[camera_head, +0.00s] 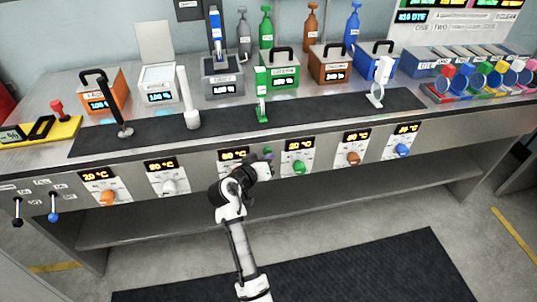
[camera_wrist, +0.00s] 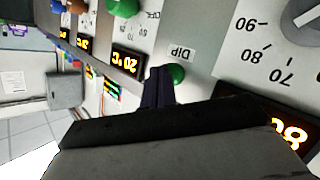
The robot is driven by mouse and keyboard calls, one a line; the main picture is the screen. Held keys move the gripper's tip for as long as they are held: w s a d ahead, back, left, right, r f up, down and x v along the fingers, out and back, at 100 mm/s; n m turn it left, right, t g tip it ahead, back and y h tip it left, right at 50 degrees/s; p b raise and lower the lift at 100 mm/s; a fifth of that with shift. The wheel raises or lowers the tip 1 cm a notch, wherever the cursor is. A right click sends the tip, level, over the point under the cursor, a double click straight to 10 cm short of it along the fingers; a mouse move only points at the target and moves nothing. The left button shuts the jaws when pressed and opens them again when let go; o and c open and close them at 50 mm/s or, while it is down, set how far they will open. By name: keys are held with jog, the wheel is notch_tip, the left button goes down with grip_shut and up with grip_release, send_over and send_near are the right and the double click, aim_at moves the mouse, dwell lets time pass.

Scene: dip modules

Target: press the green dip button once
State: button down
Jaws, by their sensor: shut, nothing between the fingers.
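The green dip button (camera_wrist: 177,73) is a small round button beside a "DIP" label on the front panel in the wrist view. It also shows in the head view (camera_head: 268,151), just above my gripper. My gripper (camera_wrist: 159,76) is shut and empty. In the wrist view its dark fingertips lie right beside the left edge of the button; I cannot tell whether they touch it. In the head view my gripper (camera_head: 268,161) is close to the panel, and its fingertips are hard to make out.
A green temperature knob (camera_head: 299,168) and its display (camera_head: 300,145) are right of the button. A grey dial (camera_wrist: 308,22) is near it in the wrist view. Above, the green bath (camera_head: 277,75) stands on the counter. The floor in front is clear.

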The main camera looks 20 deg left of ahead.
dwell(0.6)
jog(key=shift+s+d, duration=0.5)
jog(key=shift+s, duration=0.25)
jog(key=s+d, duration=0.2)
jog(key=s+p, duration=0.1)
jog(key=s, duration=0.1)
jog(key=shift+s+d, duration=0.1)
jog(key=shift+d, duration=0.3)
dwell(0.4)
